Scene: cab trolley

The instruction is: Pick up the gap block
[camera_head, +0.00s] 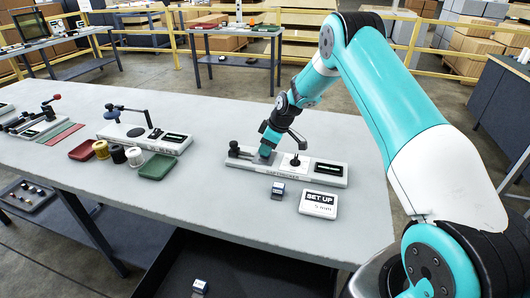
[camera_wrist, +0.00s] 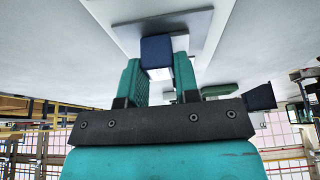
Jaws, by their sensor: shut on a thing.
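My gripper (camera_head: 264,154) is low over the left part of a long white device (camera_head: 240,166) on the grey table. In the wrist view its two teal fingers (camera_wrist: 159,78) are shut on a dark blue block with a pale lower part, the gap block (camera_wrist: 157,51). The block sits between the fingertips, just over or on the pale device. In the head view my gripper hides it. I cannot tell whether it touches the device. A similar small blue and white block (camera_head: 278,189) stands on the table in front of the device.
A "SET UP 5 mm" card (camera_head: 318,204) lies right of the loose block. To the left are a green tray (camera_head: 158,166), a red tray (camera_head: 83,150), spools (camera_head: 117,154) and another device (camera_head: 150,136). Another small block (camera_head: 200,286) lies low near the front. Bare table lies between the green tray and the device.

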